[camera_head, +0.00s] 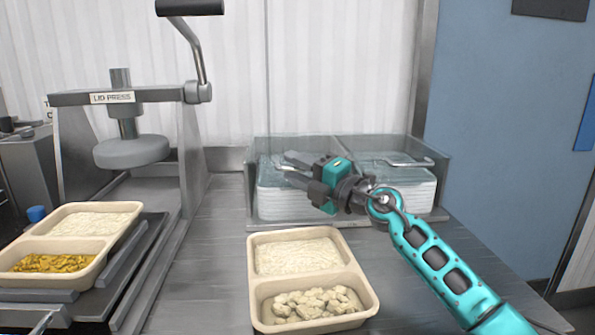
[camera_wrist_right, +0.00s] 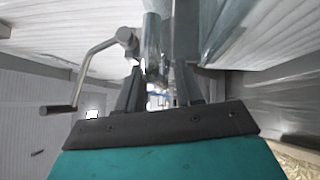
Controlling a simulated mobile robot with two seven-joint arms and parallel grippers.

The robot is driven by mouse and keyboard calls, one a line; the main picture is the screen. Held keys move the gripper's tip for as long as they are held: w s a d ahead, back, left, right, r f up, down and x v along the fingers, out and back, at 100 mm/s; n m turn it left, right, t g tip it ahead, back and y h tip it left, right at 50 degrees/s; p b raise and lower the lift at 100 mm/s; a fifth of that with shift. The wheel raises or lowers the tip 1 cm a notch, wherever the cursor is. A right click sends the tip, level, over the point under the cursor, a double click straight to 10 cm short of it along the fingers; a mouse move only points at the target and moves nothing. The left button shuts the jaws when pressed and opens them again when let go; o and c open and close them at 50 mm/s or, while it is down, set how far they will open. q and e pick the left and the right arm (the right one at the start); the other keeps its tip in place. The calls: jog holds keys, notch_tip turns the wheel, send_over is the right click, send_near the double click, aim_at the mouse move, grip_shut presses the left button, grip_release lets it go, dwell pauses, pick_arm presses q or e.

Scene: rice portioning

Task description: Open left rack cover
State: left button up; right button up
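The rack (camera_head: 444,180) stands at the back of the counter with two compartments holding stacked white lids. The left cover (camera_head: 268,158) is clear and hard to make out; I cannot tell how far it is raised. My right gripper (camera_head: 284,164) reaches in from the right over the left compartment, its fingers pointing left, level with the top of the stack. In the right wrist view, its two dark fingers (camera_wrist_right: 160,88) are apart, with a grey metal piece (camera_wrist_right: 153,48) showing beyond the gap. Contact with the cover cannot be told. My left gripper is out of view.
The right cover (camera_head: 400,160) has a metal handle and lies over its lids. A two-part tray (camera_head: 256,308) of rice and pale chunks sits in front of the rack. A lid press (camera_head: 130,152) with another filled tray (camera_head: 72,234) stands left. Counter between is clear.

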grip_shut()
dwell(0.6)
